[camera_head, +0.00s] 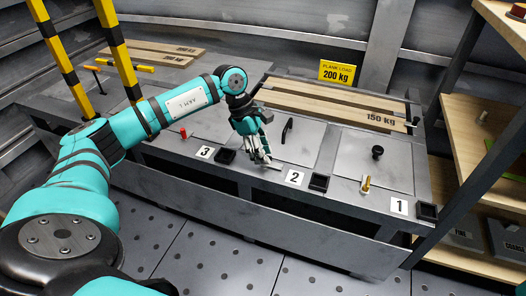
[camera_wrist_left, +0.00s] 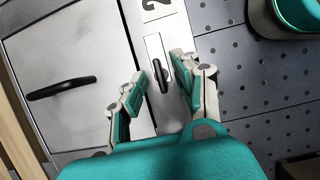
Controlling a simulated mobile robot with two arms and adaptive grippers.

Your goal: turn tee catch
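The tee catch shows in the left wrist view as a short dark bar (camera_wrist_left: 160,74) on a pale metal plate (camera_wrist_left: 152,45), beside the "2" label. My left gripper (camera_wrist_left: 158,88) is open, with its two fingers apart on either side of the bar; I cannot tell whether either touches it. In the head view my left gripper (camera_head: 262,155) points down at the front edge of the bench by label 2 (camera_head: 294,177), and its fingers hide most of the catch. My right gripper is not in view.
A black handle (camera_head: 287,130) stands on the panel behind my left gripper. A red fitting (camera_head: 183,133) is near label 3, and a brass fitting (camera_head: 366,184) and black knob (camera_head: 377,152) are near label 1. Planks (camera_head: 335,105) lie at the back. Wooden shelves (camera_head: 485,135) stand at right.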

